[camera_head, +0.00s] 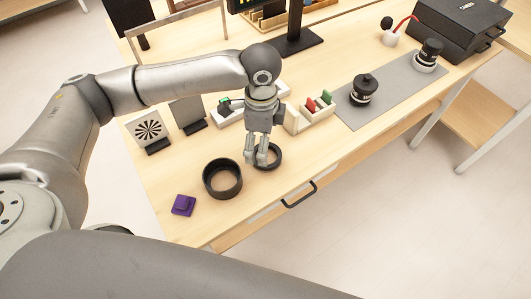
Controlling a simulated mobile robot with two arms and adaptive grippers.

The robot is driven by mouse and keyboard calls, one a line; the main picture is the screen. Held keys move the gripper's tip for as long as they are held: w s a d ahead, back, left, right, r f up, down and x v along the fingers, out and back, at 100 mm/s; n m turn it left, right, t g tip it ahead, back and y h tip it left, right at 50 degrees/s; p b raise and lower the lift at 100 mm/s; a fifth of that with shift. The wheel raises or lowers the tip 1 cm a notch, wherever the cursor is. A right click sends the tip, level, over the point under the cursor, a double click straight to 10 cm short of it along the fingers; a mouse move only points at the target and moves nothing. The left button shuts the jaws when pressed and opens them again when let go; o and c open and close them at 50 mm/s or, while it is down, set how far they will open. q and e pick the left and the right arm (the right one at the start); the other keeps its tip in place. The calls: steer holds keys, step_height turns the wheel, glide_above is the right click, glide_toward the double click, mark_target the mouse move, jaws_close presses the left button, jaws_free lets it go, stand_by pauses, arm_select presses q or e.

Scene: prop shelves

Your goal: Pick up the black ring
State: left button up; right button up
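Two black rings lie on the light wooden table. The larger, deeper black ring (222,187) sits near the front edge. A smaller black ring (278,158) sits just right of it, close to the drawer handle. My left gripper (256,161) points down at the left side of the smaller ring, with its fingertips at or over the rim. The fingers are close together and partly hide the ring. I cannot tell whether they touch or grip it. My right gripper is not in view.
A purple block (183,205) lies left of the larger ring. A small wooden box (309,116) with red and green pieces stands behind. A grey mat (392,92) holds black-topped objects on the right. A panel with a fan pattern (149,130) stands at left.

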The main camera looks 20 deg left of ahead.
arm_select(q)
steer(key=shift+f, duration=0.5)
steer(key=shift+w+a+f, duration=0.1)
steer(key=shift+f, duration=0.2)
steer(key=f, duration=0.5)
steer(key=shift+w+p, duration=0.2)
steer(key=shift+p, duration=0.1)
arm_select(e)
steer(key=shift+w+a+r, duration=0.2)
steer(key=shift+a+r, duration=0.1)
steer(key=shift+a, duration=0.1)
arm_select(q)
steer(key=shift+c, duration=0.4)
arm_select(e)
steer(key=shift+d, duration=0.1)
arm_select(q)
steer(key=c, duration=1)
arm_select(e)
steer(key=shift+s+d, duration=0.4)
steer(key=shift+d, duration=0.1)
